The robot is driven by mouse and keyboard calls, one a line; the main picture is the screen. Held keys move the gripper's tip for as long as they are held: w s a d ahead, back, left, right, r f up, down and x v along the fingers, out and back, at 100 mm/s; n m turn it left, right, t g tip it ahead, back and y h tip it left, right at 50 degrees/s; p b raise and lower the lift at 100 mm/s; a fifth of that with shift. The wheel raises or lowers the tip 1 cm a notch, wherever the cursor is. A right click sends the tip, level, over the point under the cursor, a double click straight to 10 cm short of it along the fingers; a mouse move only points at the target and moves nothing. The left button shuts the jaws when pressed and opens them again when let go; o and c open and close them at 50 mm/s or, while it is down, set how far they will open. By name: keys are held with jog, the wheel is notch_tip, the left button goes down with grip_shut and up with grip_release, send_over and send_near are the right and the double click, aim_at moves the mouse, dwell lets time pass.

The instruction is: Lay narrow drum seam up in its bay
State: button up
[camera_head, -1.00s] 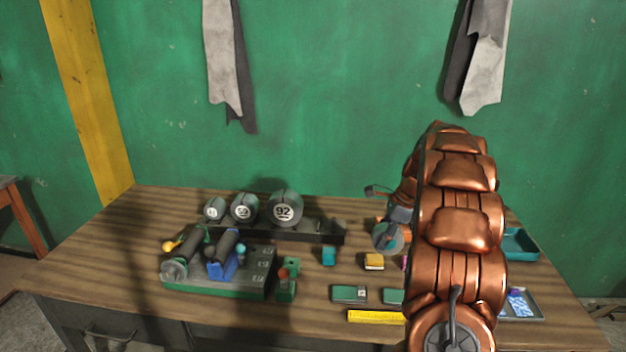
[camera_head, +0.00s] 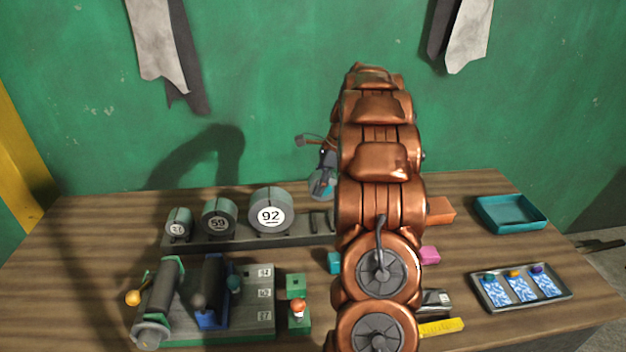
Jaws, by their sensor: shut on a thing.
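My gripper (camera_head: 327,158) is beyond my copper arm, which hides part of it. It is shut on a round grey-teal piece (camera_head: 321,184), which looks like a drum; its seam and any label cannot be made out. The piece hangs above the back of the table, over the right part of the dark rack (camera_head: 290,233).
A grey-green fixture (camera_head: 258,325) with dark rollers stands front left, beside a small green block stand (camera_head: 297,318). A teal tray (camera_head: 511,226) and a metal tray (camera_head: 522,306) with blue packets are at right. Orange (camera_head: 440,211) and pink (camera_head: 430,256) blocks lie near my arm.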

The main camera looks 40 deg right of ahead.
aim_at(334, 175)
jog(key=shift+f+b, duration=1.65)
jog(key=shift+f, duration=1.1)
jog(key=shift+r+p, duration=0.1)
jog(key=shift+p, duration=0.45)
jog(key=shift+f, duration=1.85)
jog(key=o, duration=1.3)
jog(key=shift+o, duration=0.2)
jog(key=v, duration=1.2)
jog(key=shift+a, duration=0.1)
